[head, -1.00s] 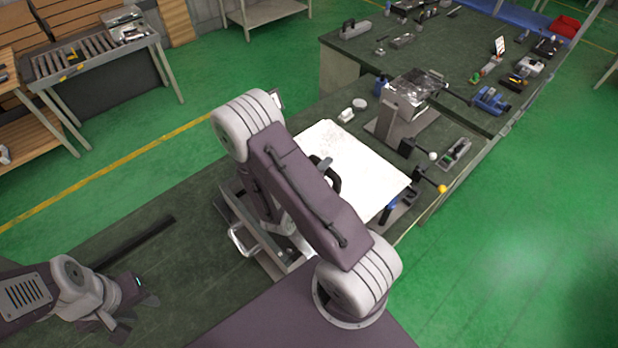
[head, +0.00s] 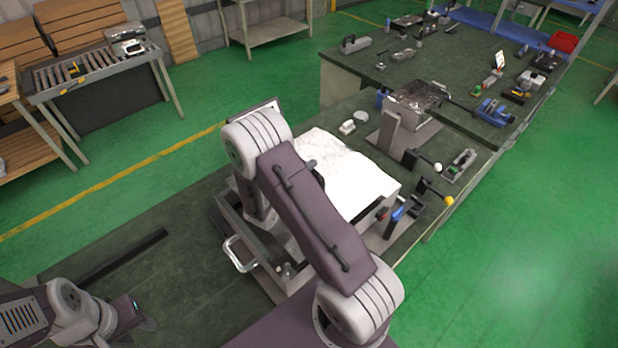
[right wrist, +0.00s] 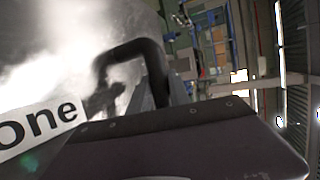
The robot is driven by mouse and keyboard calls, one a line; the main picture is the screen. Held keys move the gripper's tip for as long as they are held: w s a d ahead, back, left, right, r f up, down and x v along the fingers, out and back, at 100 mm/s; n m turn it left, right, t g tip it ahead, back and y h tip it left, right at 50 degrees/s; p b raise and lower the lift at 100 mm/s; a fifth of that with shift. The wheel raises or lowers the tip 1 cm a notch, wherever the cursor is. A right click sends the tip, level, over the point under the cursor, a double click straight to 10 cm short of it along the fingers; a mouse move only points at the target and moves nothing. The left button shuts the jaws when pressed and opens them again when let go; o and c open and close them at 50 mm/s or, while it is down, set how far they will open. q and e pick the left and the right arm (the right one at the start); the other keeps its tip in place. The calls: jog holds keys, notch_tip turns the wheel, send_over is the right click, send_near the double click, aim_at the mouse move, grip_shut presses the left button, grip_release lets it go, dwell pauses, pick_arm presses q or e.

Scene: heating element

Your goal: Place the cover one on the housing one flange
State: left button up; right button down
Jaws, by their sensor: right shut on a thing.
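Cover one is a bright white panel (head: 350,172) in the head view, right of my right arm. Its black handle (right wrist: 135,50) shows in the right wrist view, with a white "one" label (right wrist: 40,128) nearby. My right gripper (right wrist: 155,90) is shut on this handle; in the head view my arm hides it. A grey metal open-topped box (head: 262,262) with a side handle, probably housing one, sits on the bench under my right arm. Its flange is mostly hidden, and I cannot tell whether the cover touches it. My left gripper (head: 140,318) is low at the left, its fingers unclear.
A metal fixture (head: 415,105) stands behind the cover. Levers with a white knob (head: 437,167) and a yellow knob (head: 448,200) stand to the right. A small white part (head: 348,127) lies behind. The bench (head: 190,225) is clear left of the box except for a dark bar (head: 120,258).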

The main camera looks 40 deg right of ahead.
notch_tip(320, 180, down, 3)
jog(key=shift+f+p, duration=0.15)
jog(key=shift+p, duration=0.2)
jog(key=shift+w+f, duration=0.1)
jog(key=shift+f, duration=0.2)
jog(key=shift+f, duration=0.1)
jog(key=c, duration=1.2)
grip_release()
jog(key=shift+s, duration=0.2)
